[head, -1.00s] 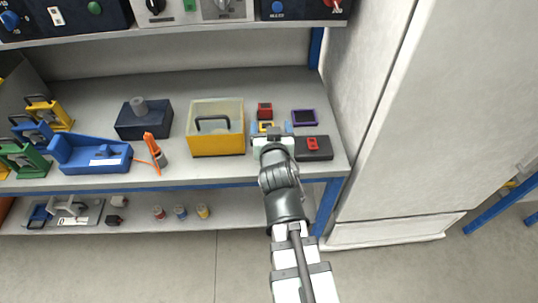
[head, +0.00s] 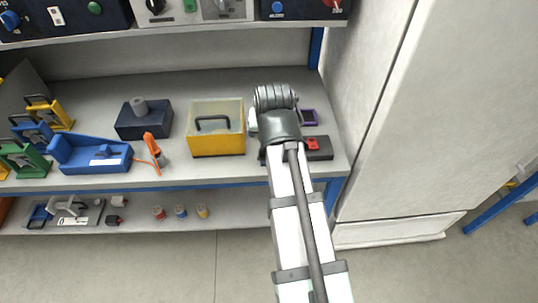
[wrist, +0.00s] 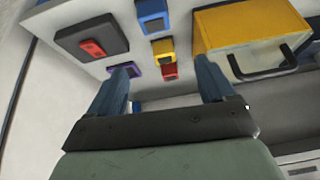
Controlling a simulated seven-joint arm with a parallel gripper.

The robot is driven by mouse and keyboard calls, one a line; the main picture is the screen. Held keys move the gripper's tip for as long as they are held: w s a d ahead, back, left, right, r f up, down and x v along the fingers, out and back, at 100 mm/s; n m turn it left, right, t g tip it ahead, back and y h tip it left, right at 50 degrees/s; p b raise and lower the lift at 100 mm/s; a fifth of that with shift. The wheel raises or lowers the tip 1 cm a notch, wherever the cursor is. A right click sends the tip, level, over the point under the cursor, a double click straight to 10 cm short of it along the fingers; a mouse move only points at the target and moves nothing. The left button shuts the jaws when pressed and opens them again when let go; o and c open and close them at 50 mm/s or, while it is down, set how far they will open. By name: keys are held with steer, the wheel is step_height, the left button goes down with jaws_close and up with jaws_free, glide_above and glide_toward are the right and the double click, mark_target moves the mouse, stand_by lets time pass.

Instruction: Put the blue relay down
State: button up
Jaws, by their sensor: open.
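The blue relay (wrist: 153,15) lies on the shelf top at the upper middle of the wrist view, in line with a yellow one (wrist: 162,47) and a red one (wrist: 169,71). It is apart from my fingers. My gripper (wrist: 163,64) is open, with nothing between its two blue-grey fingers. The left fingertip overlaps a purple-rimmed piece (wrist: 125,68), which also shows in the head view (head: 309,117). In the head view my arm hides the gripper and the relays.
A dark block with a red piece (wrist: 93,48) lies left of the blue relay in the wrist view. A yellow box with a dark handle (head: 216,143) stands left of my arm in the head view. A white cabinet wall (head: 400,130) bounds the right side.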

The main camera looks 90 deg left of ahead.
steer(key=shift+n+h, duration=0.3)
steer(key=shift+h, duration=0.3)
steer(key=shift+d+f+x, duration=0.1)
steer(key=shift+d+x, duration=0.1)
steer(key=shift+x, duration=2.15)
steer(key=shift+d+f+x, duration=0.1)
steer(key=shift+d+x, duration=0.1)
steer(key=shift+x, duration=2.1)
steer(key=shift+d+f+x, duration=0.1)
steer(key=shift+d+x, duration=0.15)
steer(key=shift+x, duration=2.1)
steer(key=shift+w+r, duration=0.1)
steer(key=shift+c, duration=0.3)
steer(key=c, duration=1.1)
steer(key=shift+r, duration=0.1)
